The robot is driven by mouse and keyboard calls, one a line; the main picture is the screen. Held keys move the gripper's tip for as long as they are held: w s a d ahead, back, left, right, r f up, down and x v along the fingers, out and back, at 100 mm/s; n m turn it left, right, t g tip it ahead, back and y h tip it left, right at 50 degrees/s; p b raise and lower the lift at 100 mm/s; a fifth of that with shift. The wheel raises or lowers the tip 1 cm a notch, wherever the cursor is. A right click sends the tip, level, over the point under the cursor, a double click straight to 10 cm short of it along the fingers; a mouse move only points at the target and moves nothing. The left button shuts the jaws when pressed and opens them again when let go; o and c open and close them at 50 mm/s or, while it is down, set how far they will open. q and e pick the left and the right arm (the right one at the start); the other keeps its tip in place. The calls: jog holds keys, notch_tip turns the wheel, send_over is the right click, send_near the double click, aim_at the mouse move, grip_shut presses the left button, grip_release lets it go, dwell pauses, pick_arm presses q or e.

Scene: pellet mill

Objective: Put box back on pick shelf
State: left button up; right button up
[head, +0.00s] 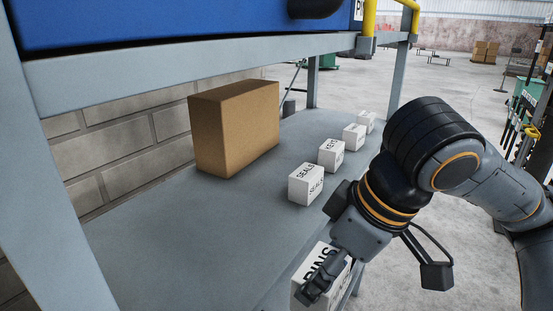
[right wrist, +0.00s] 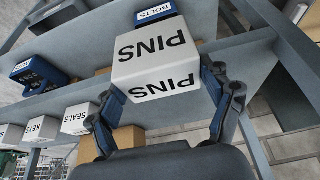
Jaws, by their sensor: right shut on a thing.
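A white box labelled PINS (head: 306,286) shows at the bottom of the head view, partly hidden behind my right gripper (head: 325,288). In the right wrist view the PINS box (right wrist: 155,62) sits between both fingers of my right gripper (right wrist: 162,92), which is shut on it. In the head view the box is at the front edge of the grey shelf (head: 190,245), nearer than the row of white boxes. I cannot tell whether it touches the shelf. My left gripper is not in view.
White boxes stand in a row along the shelf's front edge: SEALS (head: 305,184), KEYS (head: 331,155) and smaller ones beyond. A brown carton (head: 235,128) stands behind them. The near left shelf surface is clear. A blue bin labelled BOLTS (right wrist: 153,14) shows in the right wrist view.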

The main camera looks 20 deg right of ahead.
jog(key=shift+s+r, duration=0.1)
jog(key=shift+r, duration=0.35)
jog(key=w+a+f+p, duration=0.1)
jog(key=w+a+p, duration=0.1)
jog(key=w+a, duration=0.1)
jog(key=w+a+f+p, duration=0.1)
jog(key=w+a+p, duration=0.1)
jog(key=w, duration=0.4)
jog(key=w+a+f+p, duration=0.1)
jog(key=w+a+p, duration=0.1)
jog(key=w+a, duration=0.3)
jog(key=shift+w+f+p, duration=0.15)
jog(key=shift+w+p, duration=0.1)
jog(key=shift+p, duration=0.1)
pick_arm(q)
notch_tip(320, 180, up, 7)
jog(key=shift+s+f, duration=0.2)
pick_arm(e)
jog(key=shift+d+f, duration=0.1)
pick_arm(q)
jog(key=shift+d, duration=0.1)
pick_arm(e)
jog(key=shift+f, duration=0.1)
jog(key=o, duration=1.4)
jog(key=shift+c, duration=0.2)
